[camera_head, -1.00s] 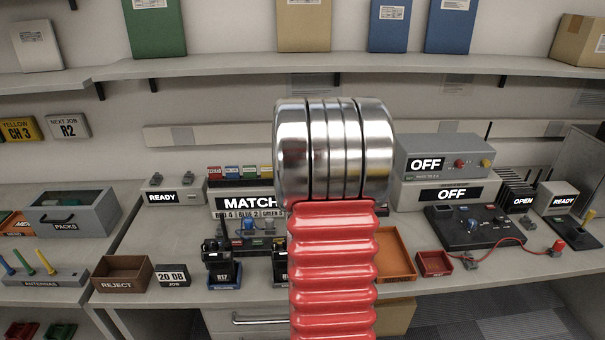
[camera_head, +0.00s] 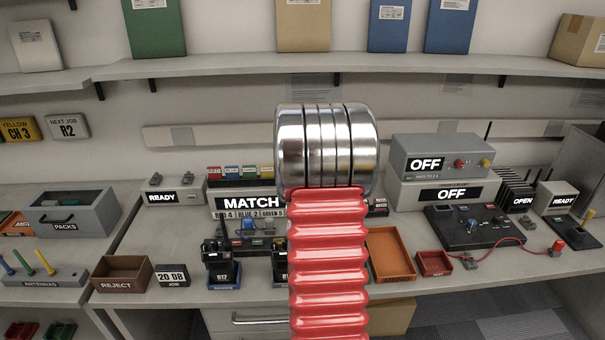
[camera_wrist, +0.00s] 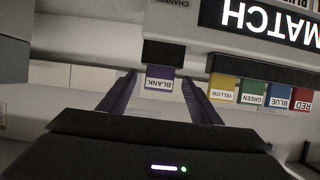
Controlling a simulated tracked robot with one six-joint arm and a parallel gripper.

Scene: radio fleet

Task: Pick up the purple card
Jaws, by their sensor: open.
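The purple card (camera_wrist: 160,80), lettered BLANK, shows upside down in the wrist view. In the head view, my own arm hides the purple card and the gripper.
Yellow (camera_wrist: 221,89), green (camera_wrist: 252,93), blue (camera_wrist: 279,97) and red (camera_wrist: 302,99) cards stand beside it in a row. The MATCH display (camera_head: 247,203) is just below the row in the head view. An orange tray (camera_head: 391,254) and a red bin (camera_head: 434,263) lie to the right.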

